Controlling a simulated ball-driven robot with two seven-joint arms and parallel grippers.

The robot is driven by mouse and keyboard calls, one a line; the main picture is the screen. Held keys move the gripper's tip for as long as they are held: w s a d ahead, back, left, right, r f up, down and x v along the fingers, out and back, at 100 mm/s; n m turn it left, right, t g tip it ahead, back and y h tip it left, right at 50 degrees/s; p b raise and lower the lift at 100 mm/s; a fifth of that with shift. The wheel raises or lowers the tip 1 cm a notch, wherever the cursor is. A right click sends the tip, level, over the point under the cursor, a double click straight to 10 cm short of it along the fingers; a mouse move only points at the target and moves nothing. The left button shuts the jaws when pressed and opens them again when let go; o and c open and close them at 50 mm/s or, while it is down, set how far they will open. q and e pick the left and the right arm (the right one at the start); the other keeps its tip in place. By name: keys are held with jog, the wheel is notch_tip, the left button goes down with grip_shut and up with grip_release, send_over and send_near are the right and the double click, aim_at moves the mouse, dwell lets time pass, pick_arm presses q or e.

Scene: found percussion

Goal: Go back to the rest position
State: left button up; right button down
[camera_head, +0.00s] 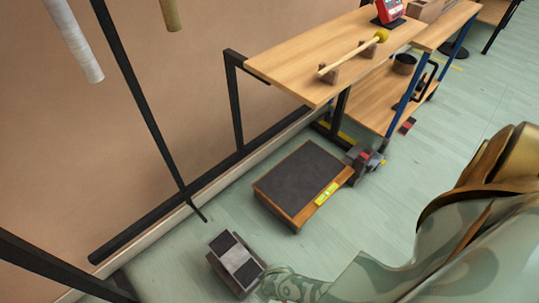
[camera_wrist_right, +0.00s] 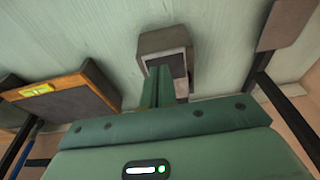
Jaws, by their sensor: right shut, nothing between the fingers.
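My right gripper (camera_wrist_right: 166,82) is shut and empty in the right wrist view, its green fingers pressed together. The fingertips appear in front of a small grey box with a dark panel (camera_wrist_right: 163,42); I cannot tell whether they touch it. In the head view this box (camera_head: 226,246) sits on the floor at bottom centre, and my right arm comes in from the lower right and ends beside it. My left gripper is not in view.
A dark-topped wooden platform (camera_head: 297,177) lies on the floor, with a grey device (camera_head: 363,158) beside it. A wooden table (camera_head: 300,73) holds a yellow-headed mallet (camera_head: 350,56) on supports. Black frame posts (camera_head: 138,92) stand along the wall.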

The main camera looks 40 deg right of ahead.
dwell(0.4)
